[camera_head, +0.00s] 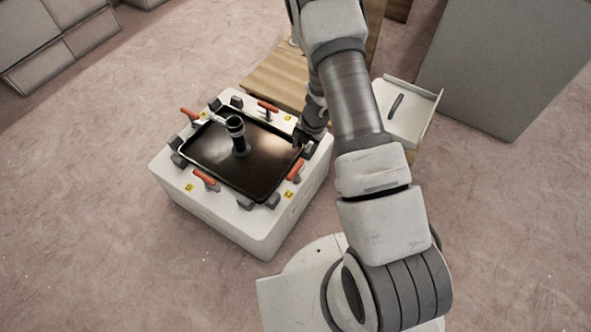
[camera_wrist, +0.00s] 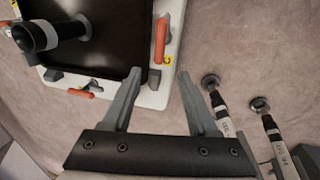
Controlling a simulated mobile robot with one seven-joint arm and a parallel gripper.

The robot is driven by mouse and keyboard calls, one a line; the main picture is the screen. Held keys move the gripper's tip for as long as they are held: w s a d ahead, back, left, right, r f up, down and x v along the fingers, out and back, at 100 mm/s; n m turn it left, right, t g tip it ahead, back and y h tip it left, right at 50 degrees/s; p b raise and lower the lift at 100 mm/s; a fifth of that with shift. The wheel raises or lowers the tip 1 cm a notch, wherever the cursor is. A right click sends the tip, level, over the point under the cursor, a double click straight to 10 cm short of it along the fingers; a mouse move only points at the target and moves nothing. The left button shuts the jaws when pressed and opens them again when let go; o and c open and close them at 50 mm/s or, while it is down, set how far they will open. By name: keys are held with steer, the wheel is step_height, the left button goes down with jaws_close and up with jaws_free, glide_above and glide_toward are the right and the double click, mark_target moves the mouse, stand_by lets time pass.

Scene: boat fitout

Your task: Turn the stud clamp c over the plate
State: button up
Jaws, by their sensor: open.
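A dark rectangular plate (camera_head: 213,150) lies on a white box (camera_head: 250,228), with a black knobbed post (camera_head: 236,130) standing on it. Orange-handled clamps sit around its rim: far left (camera_head: 190,114), back (camera_head: 267,107), front (camera_head: 206,178) and right (camera_head: 296,170). Yellow labels beside them are too small to read, so I cannot tell which is clamp c. My gripper (camera_head: 302,138) is at the plate's right corner, partly hidden by my arm. In the wrist view my gripper (camera_wrist: 160,75) is open and empty. One orange handle (camera_wrist: 161,40) lies just beyond the fingertips, another (camera_wrist: 81,93) to the left.
Several dark blocks edge the plate. A wooden bench (camera_head: 270,77) stands behind the box, and a pale tray (camera_head: 405,125) with a dark bar lies to the right. Two labelled pale cylinders (camera_wrist: 223,112) show right in the wrist view. The floor (camera_head: 90,210) left is clear.

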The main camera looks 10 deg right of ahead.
mark_target(295, 170)
steer(key=f+b, duration=0.2)
steer(key=f, duration=0.3)
steer(key=w+a+f+b, duration=0.1)
steer(key=f, duration=0.4)
steer(key=w+a+f+b, duration=0.1)
steer(key=f+b, duration=0.1)
steer(key=f, duration=0.3)
steer(key=shift+w+b, duration=0.1)
steer(key=shift+b, duration=0.2)
jaws_close()
